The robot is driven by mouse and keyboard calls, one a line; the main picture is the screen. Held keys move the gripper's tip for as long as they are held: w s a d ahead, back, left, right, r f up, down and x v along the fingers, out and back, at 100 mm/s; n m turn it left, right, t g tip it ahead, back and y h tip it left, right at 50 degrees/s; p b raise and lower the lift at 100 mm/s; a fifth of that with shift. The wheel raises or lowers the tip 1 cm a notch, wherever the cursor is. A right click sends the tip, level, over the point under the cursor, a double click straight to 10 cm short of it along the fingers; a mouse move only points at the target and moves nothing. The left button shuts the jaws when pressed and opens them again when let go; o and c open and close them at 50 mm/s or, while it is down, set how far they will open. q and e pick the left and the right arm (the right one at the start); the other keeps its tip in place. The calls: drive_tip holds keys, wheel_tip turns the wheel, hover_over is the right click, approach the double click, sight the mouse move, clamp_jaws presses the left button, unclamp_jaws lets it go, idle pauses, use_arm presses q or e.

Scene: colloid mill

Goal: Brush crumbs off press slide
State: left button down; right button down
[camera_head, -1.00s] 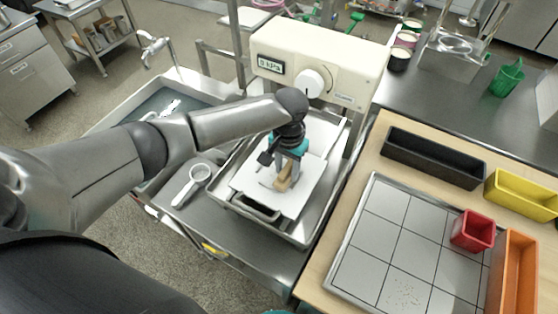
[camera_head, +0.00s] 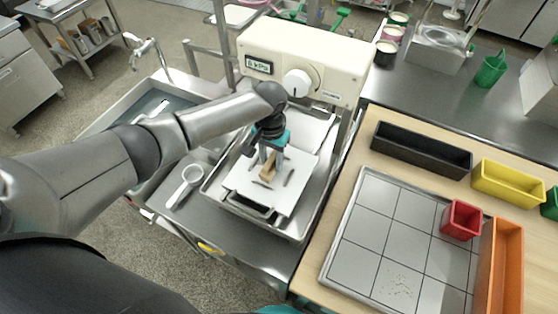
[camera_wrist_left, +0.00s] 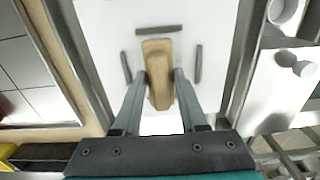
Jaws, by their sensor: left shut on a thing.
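My left gripper (camera_head: 268,153) is over the white press slide (camera_head: 242,181). It is shut on a tan wooden brush or block (camera_head: 267,170), which also shows between the two fingers in the left wrist view (camera_wrist_left: 159,75). I cannot tell whether its underside touches the slide. Three dark strips lie around it on the slide, one of them at the far side in the wrist view (camera_wrist_left: 159,30). I make out no crumbs on the slide. The cream press (camera_head: 300,62) with its knob and display stands behind. My right gripper is not in view.
The slide sits in a metal tray (camera_head: 293,231). A white-handled scoop or strainer (camera_head: 184,186) lies to the left. On the right, a tiled tray (camera_head: 365,240) carries small specks, beside black (camera_head: 420,151), yellow (camera_head: 508,184), red (camera_head: 462,220) and orange bins (camera_head: 500,268).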

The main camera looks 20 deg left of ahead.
use_arm(q)
drive_tip(key=shift+w+a+f, duration=0.1)
drive_tip(key=shift+w+a, duration=0.05)
drive_tip(key=shift+a, duration=0.9)
drive_tip(key=shift+w+a+f, duration=0.1)
drive_tip(key=shift+a, duration=0.95)
drive_tip(key=shift+w+f, duration=0.1)
drive_tip(key=shift+w, duration=0.5)
drive_tip(key=shift+s+d+p, duration=0.2)
drive_tip(key=shift+d+p, duration=0.1)
drive_tip(key=shift+d, duration=0.5)
drive_tip(key=shift+s+d+f+p, duration=0.1)
drive_tip(key=shift+s+d+p, duration=0.1)
drive_tip(key=shift+d, duration=0.5)
drive_tip(key=shift+s+d+f+p, duration=0.1)
drive_tip(key=shift+d+p, duration=0.1)
drive_tip(key=shift+d, duration=0.5)
drive_tip(key=shift+s+d+r+p, duration=0.15)
drive_tip(key=shift+d+p, duration=0.2)
drive_tip(key=shift+d, duration=0.65)
drive_tip(key=shift+s+d+f+p, duration=0.1)
drive_tip(key=shift+d+p, duration=0.2)
drive_tip(key=shift+d, duration=0.65)
drive_tip(key=shift+r, duration=0.15)
wheel_tip(320, 180, up, 6)
drive_tip(key=p, duration=0.6)
drive_tip(key=shift+w+p, duration=0.15)
drive_tip(key=shift+p, duration=0.25)
drive_tip(key=shift+a+r, duration=0.1)
